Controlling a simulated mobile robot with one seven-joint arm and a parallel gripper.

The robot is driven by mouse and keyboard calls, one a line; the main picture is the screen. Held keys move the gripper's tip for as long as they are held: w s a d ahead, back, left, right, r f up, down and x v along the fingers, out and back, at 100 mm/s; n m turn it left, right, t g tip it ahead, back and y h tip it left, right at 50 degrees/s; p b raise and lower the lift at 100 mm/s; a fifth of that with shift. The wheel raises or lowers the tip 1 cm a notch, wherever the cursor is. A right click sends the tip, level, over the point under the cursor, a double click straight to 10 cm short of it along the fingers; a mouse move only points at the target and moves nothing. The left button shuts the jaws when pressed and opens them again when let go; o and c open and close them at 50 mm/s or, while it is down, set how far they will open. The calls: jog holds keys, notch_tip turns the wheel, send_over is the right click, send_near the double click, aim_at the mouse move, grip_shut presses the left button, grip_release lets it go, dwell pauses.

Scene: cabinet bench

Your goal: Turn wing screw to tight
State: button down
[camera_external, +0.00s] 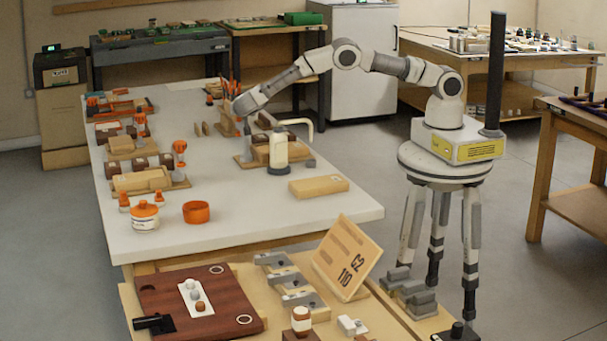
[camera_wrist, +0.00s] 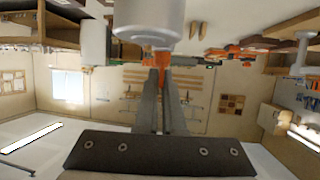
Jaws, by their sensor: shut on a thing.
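In the wrist view, the two dark grey fingers of my gripper (camera_wrist: 160,76) come close together at their tips. They are shut on a small orange piece (camera_wrist: 162,60), which looks like the wing screw. Its shape is mostly hidden by the fingers, and how far it is turned cannot be told. A pale cylinder (camera_wrist: 148,18) is close behind it at the top. In the external view, my gripper (camera_external: 239,116) is low over the far part of the white bench, and the screw is too small to make out clearly there.
Several wooden fixtures with orange parts line the bench's left side.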

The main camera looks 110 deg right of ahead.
jog(key=shift+f+m+g+y+b, duration=0.2)
jog(key=shift+m+g+y+b, duration=0.1)
jog(key=shift+m+g+b, duration=0.85)
jog(key=shift+r+g+b, duration=0.15)
jog(key=shift+g+b, duration=0.2)
jog(key=shift+b, duration=0.2)
jog(key=c, duration=1)
grip_release()
jog(key=shift+w+a+r, duration=0.15)
jog(key=shift+a, duration=0.15)
jog(key=r, duration=0.2)
jog(key=a+r+p, duration=0.1)
jog(key=r, duration=0.2)
jog(key=a+r+p, duration=0.1)
jog(key=r, duration=0.2)
jog(key=shift+w, duration=0.35)
